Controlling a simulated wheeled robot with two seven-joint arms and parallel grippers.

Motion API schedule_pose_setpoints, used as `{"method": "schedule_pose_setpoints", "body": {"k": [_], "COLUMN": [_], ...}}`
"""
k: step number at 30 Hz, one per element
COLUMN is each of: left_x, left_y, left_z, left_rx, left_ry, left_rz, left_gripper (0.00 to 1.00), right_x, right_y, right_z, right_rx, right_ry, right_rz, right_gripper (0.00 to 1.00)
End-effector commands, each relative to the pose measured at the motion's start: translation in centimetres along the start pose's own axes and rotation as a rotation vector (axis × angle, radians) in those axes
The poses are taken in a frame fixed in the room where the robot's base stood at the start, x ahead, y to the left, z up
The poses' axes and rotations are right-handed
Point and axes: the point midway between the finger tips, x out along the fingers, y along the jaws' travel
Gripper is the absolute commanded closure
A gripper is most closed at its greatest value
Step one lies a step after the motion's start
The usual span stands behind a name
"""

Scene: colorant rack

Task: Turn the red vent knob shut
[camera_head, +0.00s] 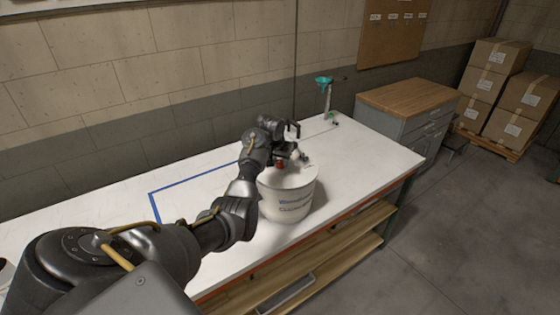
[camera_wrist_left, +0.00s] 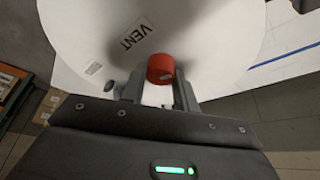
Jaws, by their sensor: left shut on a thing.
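The red vent knob (camera_wrist_left: 160,67) stands on the lid of a white drum (camera_head: 287,197), beside a "VENT" label (camera_wrist_left: 137,36). My left gripper (camera_wrist_left: 160,80) reaches down over the lid, with one finger on each side of the knob, and is shut on it. In the head view a small part of the red knob (camera_head: 280,164) shows below my left gripper (camera_head: 284,155); the rest is hidden. The knob's turn position cannot be told. My right gripper is not in view.
The drum stands on a white workbench (camera_head: 345,165) marked with blue tape (camera_head: 153,205). A teal-topped tool (camera_head: 325,82) stands at the bench's far end. A grey cabinet (camera_head: 410,105) and stacked cartons (camera_head: 520,100) are beyond it. The bench left of the drum is clear.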

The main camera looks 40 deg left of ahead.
Motion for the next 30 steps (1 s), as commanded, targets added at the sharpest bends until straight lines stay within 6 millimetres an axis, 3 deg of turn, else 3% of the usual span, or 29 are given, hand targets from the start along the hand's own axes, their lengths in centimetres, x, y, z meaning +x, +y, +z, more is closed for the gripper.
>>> {"method": "schedule_pose_setpoints", "body": {"k": [23, 30], "left_x": [-0.04, 0.17], "left_y": [-0.45, -0.57], "left_z": [-0.26, -0.29], "left_rx": [0.663, 0.875], "left_ry": [0.003, 0.003], "left_rz": [0.277, 0.364], "left_gripper": [0.93, 0.93], "right_x": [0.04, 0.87], "right_y": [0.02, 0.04], "right_z": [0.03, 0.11], "right_rx": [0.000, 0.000], "right_ry": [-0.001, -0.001], "right_rz": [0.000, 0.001], "right_gripper": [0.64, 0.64]}}
